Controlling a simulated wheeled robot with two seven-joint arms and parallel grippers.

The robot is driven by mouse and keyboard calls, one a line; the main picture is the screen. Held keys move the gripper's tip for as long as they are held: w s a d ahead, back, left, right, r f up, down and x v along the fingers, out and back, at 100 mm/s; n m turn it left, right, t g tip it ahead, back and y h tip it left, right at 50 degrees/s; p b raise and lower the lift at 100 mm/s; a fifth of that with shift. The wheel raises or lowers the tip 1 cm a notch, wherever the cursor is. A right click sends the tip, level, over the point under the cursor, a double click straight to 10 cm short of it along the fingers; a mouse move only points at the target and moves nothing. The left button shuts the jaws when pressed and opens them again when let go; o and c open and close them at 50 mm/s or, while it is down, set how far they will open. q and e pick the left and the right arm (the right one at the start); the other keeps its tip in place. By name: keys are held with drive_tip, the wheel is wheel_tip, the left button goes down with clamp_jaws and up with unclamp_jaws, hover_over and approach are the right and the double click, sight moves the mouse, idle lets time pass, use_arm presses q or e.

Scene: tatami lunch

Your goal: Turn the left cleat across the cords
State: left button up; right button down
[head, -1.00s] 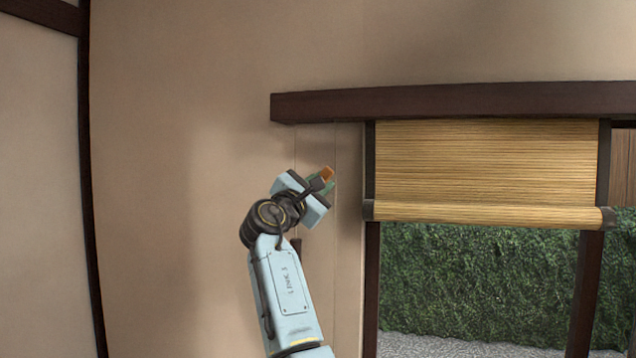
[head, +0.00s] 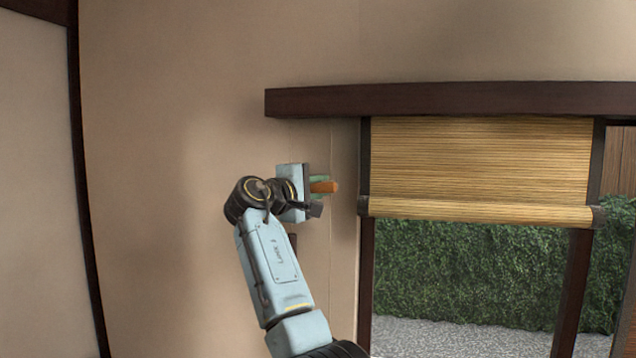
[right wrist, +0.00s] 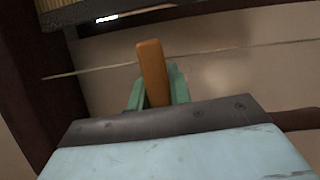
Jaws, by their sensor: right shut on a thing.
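The orange-brown wooden cleat (head: 325,187) is on the wall left of the blind, nearly level, its free end pointing right. My right gripper (head: 319,182) is shut on it with green fingers. In the right wrist view the cleat (right wrist: 152,68) stands up between the green fingers, and a pale cord (right wrist: 215,54) runs behind or beside its upper part. In the head view a thin cord (head: 331,255) hangs down close to the cleat's free end. The cleat's base is hidden by my gripper. My left gripper is not in view.
A dark wooden beam (head: 440,100) runs above. The rolled bamboo blind (head: 480,160) hangs to the right, over a window opening with a hedge (head: 470,265). A small dark piece (head: 293,242) shows behind my arm. The wall on the left is bare.

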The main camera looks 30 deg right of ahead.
drive_tip(key=shift+m, duration=0.4)
drive_tip(key=c, duration=1.3)
unclamp_jaws()
drive_tip(key=b+v, duration=0.2)
drive_tip(key=v, duration=1.1)
drive_tip(key=shift+s+a+r+b, duration=0.1)
drive_tip(key=shift+a+r+b, duration=0.1)
drive_tip(key=shift+b, duration=0.1)
drive_tip(key=shift+f, duration=0.15)
